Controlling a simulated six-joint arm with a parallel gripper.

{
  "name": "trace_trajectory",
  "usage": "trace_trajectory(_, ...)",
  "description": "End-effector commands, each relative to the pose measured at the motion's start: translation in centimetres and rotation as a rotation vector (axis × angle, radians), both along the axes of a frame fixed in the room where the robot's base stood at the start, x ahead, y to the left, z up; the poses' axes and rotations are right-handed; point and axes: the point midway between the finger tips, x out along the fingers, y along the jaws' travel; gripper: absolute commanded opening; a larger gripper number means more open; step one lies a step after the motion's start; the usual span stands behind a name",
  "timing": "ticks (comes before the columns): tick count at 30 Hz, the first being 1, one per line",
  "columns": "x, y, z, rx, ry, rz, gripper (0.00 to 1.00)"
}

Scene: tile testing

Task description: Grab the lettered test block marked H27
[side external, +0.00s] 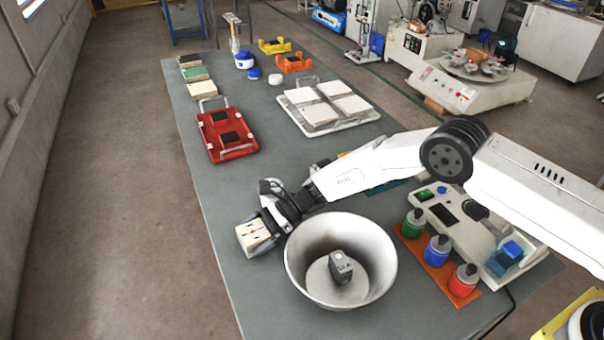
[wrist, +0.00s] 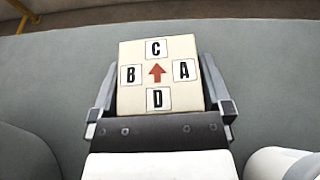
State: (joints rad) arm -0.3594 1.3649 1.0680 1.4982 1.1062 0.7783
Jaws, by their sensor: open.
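A cream block (side external: 254,237) sits near the left edge of the grey table, at my gripper. In the wrist view the block's (wrist: 158,117) face shows the letters C, B, A and D around a red arrow. I can read no H27 marking on it or anywhere else. My gripper (side external: 266,221) is open, with its fingers on either side of the block. In the wrist view the gripper (wrist: 158,88) has one finger left and one right of the block, close to its sides; I cannot tell whether they touch it.
A large pale bowl (side external: 302,262) with a dark grey object (side external: 340,266) inside stands right beside my gripper. Green, blue and red bottles (side external: 438,248) stand farther right. A red tray (side external: 240,151) and a rack of white tiles (side external: 350,104) lie farther back.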

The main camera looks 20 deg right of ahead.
Motion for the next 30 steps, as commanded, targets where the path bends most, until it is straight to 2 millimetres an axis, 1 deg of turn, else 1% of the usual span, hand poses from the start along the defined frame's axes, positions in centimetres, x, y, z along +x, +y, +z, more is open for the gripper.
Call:
trace_trajectory(10, 0.0, -0.04, 0.0, 0.0, 0.0, 0.0, 1.0)
trace_trajectory(11, 0.0, -0.04, 0.0, 0.0, 0.0, 0.0, 0.9)
trace_trajectory(12, 0.0, -0.04, 0.0, 0.0, 0.0, 0.0, 0.78)
trace_trajectory(14, 0.01, -0.05, 0.0, 0.0, 0.0, 0.0, 0.59)
trace_trajectory(15, 0.01, -0.05, 0.0, 0.0, 0.0, 0.0, 0.46)
trace_trajectory(17, 0.01, -0.05, 0.0, 0.0, 0.0, 0.0, 0.27)
trace_trajectory(18, 0.01, -0.05, 0.0, 0.0, 0.0, 0.0, 0.14)
trace_trajectory(19, 0.01, -0.05, 0.0, 0.0, 0.0, 0.0, 0.05)
trace_trajectory(20, 0.06, -0.03, 0.13, 0.002, -0.001, -0.001, 0.0)
trace_trajectory(30, 0.08, -0.02, 0.38, 0.002, -0.002, 0.0, 0.0)
